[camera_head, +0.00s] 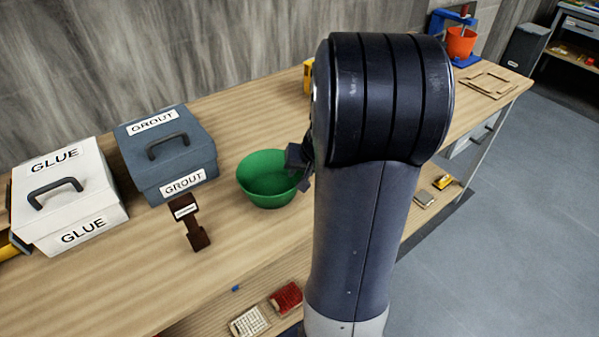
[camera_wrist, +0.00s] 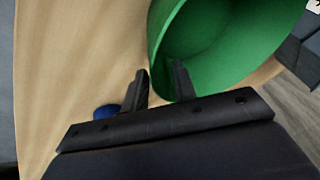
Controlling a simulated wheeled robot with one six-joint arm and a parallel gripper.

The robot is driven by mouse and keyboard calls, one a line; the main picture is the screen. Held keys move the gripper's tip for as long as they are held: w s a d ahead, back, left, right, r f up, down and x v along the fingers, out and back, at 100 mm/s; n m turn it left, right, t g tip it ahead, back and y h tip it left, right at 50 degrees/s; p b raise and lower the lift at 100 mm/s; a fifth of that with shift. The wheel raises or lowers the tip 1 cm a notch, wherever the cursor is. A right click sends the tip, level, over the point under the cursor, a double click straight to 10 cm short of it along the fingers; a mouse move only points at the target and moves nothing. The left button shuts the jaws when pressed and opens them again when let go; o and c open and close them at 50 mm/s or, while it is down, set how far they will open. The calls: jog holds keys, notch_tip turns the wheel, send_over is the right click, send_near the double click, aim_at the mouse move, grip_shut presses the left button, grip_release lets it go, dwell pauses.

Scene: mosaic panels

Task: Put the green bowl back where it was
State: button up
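The green bowl (camera_head: 268,180) stands upright on the wooden workbench (camera_head: 225,235), right of the grey grout box. My gripper (camera_head: 300,166) is at the bowl's right rim, partly hidden by my arm in the head view. In the wrist view, the gripper (camera_wrist: 162,82) has its two fingers apart. One finger is outside the bowl (camera_wrist: 215,45) and the other is over its inside, with the bowl's wall between them. A gap shows between the fingers, so the gripper looks open around the rim.
A grey grout box (camera_head: 170,165) and a white glue box (camera_head: 68,200) stand left of the bowl. A blue spot (camera_wrist: 106,111) shows beside the gripper. Bench surface in front of the bowl is clear.

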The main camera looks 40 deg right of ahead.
jog(key=v, duration=1.1)
jog(key=shift+s+d, duration=0.1)
